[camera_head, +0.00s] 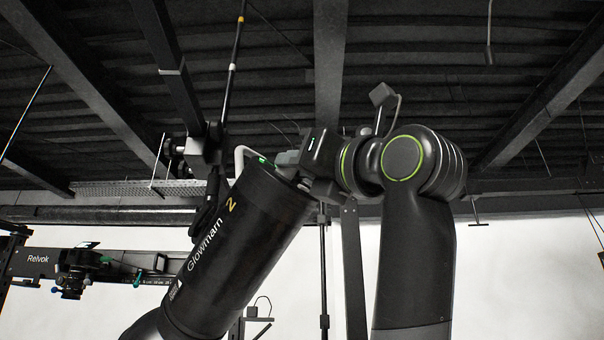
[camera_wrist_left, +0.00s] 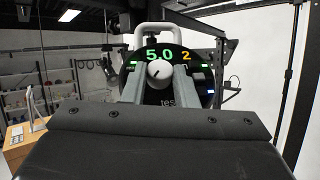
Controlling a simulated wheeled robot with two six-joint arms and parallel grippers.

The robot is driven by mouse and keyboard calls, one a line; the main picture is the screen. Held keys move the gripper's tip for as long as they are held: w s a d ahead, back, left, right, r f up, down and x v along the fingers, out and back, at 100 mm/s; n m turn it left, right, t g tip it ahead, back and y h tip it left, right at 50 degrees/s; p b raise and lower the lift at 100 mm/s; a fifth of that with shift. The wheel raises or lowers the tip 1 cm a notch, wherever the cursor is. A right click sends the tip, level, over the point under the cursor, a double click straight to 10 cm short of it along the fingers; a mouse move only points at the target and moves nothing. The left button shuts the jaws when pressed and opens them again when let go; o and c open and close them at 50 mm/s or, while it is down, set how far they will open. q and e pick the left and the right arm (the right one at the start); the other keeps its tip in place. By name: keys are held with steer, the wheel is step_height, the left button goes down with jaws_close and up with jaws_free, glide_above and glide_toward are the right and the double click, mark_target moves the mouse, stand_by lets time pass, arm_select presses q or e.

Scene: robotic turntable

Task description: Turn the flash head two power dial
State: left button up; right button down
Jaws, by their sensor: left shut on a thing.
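The flash head two (camera_head: 238,250) is a black cylinder marked "Glowmarn" and "2", tilted on a stand in the head view. In the left wrist view its round back panel shows lit digits "5.0" and "2". The power dial (camera_wrist_left: 158,69) is a pale round knob with a dark mark, below the digits. My left gripper (camera_wrist_left: 159,82) has its two grey fingers on either side of the dial, shut on it. In the head view the left gripper (camera_head: 290,160) reaches the flash head's upper back end, and the dial is hidden there. My right gripper is not in view.
A white handle (camera_wrist_left: 168,33) arches over the back panel. A stand pole (camera_head: 232,70) and clamp (camera_head: 204,148) stand close to the flash head. A rail marked "Relvok" (camera_head: 38,259) carries a small camera (camera_head: 75,272) at lower left. A wooden desk (camera_wrist_left: 40,148) is further off.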

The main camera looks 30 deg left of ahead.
arm_select(q)
steer(key=shift+s+m+t+h, duration=0.2)
steer(key=shift+m+t+h, duration=0.5)
steer(key=shift+m+t, duration=0.7)
steer(key=o, duration=1)
steer(key=shift+a, duration=0.1)
steer(key=b+v, duration=0.2)
steer(key=v, duration=1.5)
steer(key=shift+s, duration=0.15)
